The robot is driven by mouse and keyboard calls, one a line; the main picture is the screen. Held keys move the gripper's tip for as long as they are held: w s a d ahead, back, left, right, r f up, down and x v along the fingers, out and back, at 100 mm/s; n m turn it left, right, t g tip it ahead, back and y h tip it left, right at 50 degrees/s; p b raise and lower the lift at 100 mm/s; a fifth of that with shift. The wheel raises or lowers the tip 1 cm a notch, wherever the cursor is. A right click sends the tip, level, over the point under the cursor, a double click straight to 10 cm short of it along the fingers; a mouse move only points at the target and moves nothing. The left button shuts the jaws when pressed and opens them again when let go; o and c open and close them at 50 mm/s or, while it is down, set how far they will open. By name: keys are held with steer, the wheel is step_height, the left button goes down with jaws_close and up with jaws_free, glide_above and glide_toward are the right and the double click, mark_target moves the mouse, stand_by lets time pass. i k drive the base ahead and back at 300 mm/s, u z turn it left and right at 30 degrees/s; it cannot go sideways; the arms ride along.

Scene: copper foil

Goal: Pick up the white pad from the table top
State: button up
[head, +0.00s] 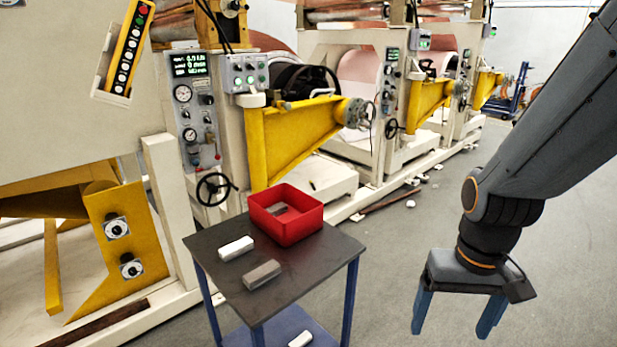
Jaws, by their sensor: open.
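The white pad (236,248) lies flat on the dark table top (312,258), near its left side. A grey block (262,274) lies in front of it and to its right, apart from it. My gripper (452,332) hangs to the right of the table with its two blue fingers pointing down. It is open and nothing shows between the fingers. It is well apart from the white pad.
A red bin (287,214) with a grey piece inside stands on the table's back corner. Another white piece (300,340) lies on the lower blue shelf. Machines with yellow arms (300,135) stand behind. Grey floor is clear right of the table.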

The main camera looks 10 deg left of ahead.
mark_target(240, 247)
steer(key=k, duration=0.5)
steer(key=u, duration=0.6)
steer(key=i, duration=0.4)
steer(key=u, duration=2.5)
steer(key=i, duration=1.4)
steer(key=z, duration=3.25)
